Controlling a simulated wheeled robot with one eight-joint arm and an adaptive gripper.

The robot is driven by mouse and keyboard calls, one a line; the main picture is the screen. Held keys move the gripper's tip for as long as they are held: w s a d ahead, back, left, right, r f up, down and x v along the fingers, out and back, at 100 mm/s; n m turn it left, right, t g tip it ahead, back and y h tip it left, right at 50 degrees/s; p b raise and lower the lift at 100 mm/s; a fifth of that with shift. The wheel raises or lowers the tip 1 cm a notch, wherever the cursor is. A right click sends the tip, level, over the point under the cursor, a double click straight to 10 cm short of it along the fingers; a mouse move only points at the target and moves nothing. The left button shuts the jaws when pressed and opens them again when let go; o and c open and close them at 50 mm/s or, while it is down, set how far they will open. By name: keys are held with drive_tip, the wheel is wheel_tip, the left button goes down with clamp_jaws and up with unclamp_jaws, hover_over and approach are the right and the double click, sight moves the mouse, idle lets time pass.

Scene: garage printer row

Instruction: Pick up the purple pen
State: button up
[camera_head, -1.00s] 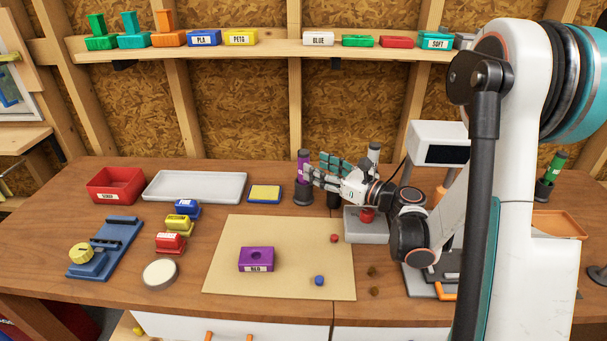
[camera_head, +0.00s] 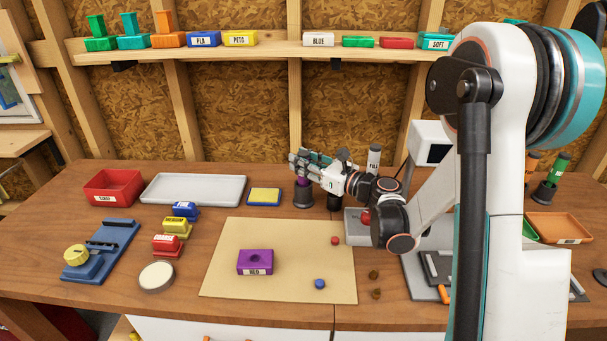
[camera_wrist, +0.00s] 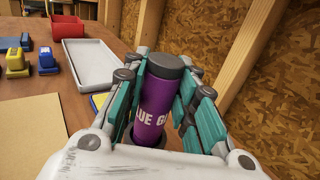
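The purple pen (camera_wrist: 160,100) is a thick tube with a dark cap and white lettering, partly readable as "LUE G". It stands upright in a black holder (camera_head: 303,199) at the back of the bench. In the head view, only a small purple part of the pen (camera_head: 303,184) shows below my gripper (camera_head: 303,163). In the wrist view, the teal and grey fingers of my gripper (camera_wrist: 167,72) stand on both sides of the pen, near its cap. They look spread, with a gap at the right finger; contact at the left one is unclear.
A grey pen (camera_head: 374,158) stands just right of my gripper, near a white-headed device (camera_head: 430,143). A yellow-topped pad (camera_head: 264,196) and a grey tray (camera_head: 194,189) lie to the left. A tan mat (camera_head: 215,270) with a purple block (camera_head: 255,262) lies in front. The shelf (camera_head: 270,49) is above.

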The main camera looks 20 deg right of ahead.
clamp_jaws()
drive_tip(key=shift+r, duration=0.1)
